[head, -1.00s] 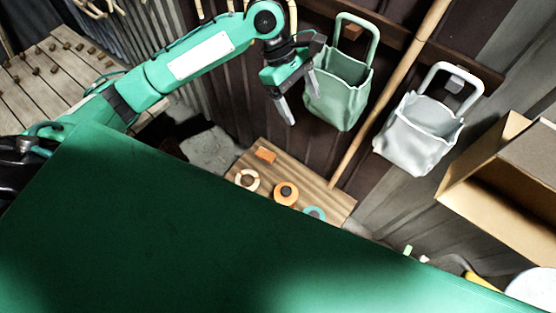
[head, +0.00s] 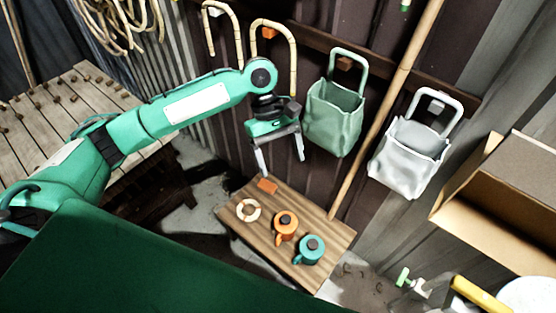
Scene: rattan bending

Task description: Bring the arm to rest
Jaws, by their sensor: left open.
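My left arm comes in from the left, green with a white panel. My left gripper (head: 281,163) is at its end, with two grey fingers pointing down and spread apart. It is open, with nothing between the fingers. It hangs in front of the dark wall, above the back of a low wooden table (head: 310,272), left of the green bag (head: 333,120). In the picture, one fingertip is just above an orange block (head: 267,186) on the table; I cannot tell the distance between them. My right gripper is not in view.
The low table holds a cream ring (head: 248,210), an orange pot (head: 285,225) and a teal pot (head: 309,249). A white bag (head: 408,160) and bent canes (head: 273,27) hang on the wall. A pegged table (head: 50,120) stands left, a cardboard box (head: 500,195) right.

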